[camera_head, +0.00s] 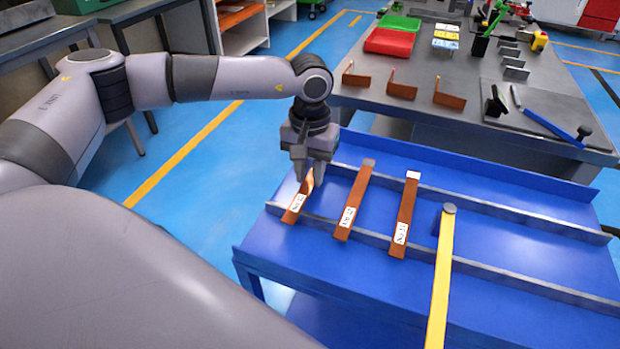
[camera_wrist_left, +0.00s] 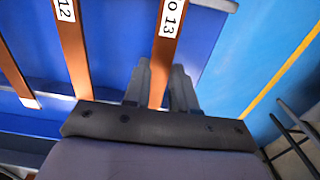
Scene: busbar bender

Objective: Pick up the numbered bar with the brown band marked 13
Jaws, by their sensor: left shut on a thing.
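The bar marked 13 (camera_head: 294,209) is the leftmost of the copper-coloured bars on the blue cart in the head view, with a white label. In the left wrist view, the label on this bar (camera_wrist_left: 169,22) reads "o 13". My left gripper (camera_head: 310,176) is at the far end of this bar, pointing down. In the wrist view its fingers (camera_wrist_left: 160,88) are on either side of the bar and shut on it. The band is hidden or cannot be made out at the fingers. The bar appears to still lie across the cart's rails. My right gripper is not in view.
Two similar bars, the middle one (camera_head: 355,195) and one with a white end (camera_head: 405,212), lie to the right. A yellow bar with a grey cap (camera_head: 440,275) is farther right. Behind stands a grey bench (camera_head: 420,110) with bent copper pieces, a red tray (camera_head: 388,41) and tools.

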